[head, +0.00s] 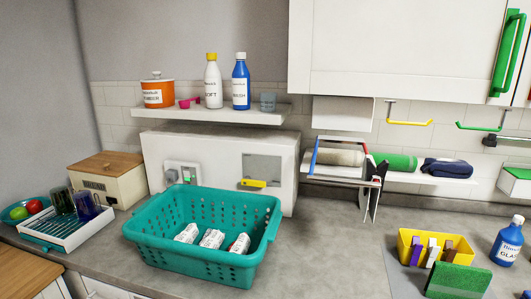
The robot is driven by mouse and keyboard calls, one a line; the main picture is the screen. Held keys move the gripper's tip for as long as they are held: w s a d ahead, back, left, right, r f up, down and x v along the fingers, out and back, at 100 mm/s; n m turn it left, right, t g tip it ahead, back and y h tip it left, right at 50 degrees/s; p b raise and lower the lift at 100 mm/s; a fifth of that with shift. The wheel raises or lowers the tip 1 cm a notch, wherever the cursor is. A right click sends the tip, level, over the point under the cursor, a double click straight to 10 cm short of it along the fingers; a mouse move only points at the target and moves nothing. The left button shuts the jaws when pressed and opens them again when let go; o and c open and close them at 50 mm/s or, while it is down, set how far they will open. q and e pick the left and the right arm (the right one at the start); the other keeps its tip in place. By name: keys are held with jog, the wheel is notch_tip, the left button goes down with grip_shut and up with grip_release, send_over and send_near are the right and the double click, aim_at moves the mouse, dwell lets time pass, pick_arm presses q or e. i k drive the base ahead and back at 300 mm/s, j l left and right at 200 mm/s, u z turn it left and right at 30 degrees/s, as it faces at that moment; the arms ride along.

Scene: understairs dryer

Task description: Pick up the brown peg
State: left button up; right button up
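A brown peg (447,249) stands in the yellow bin (463,244) on the counter at the lower right of the head view. It is the rightmost of the pegs in the bin. A white peg (432,250) and a purple peg (416,253) stand to its left, a little apart from it. Its lower part is hidden by the bin and by the green pad in front. Neither of my grippers is in view.
A green pad (458,281) leans in front of the bin. A blue bottle (508,240) stands to its right. A teal basket (190,257) with white packets sits at the left. The counter between basket and bin is clear. A shelf (415,177) with rolled cloths hangs above.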

aim_at(450, 252)
jog(key=z, duration=1.25)
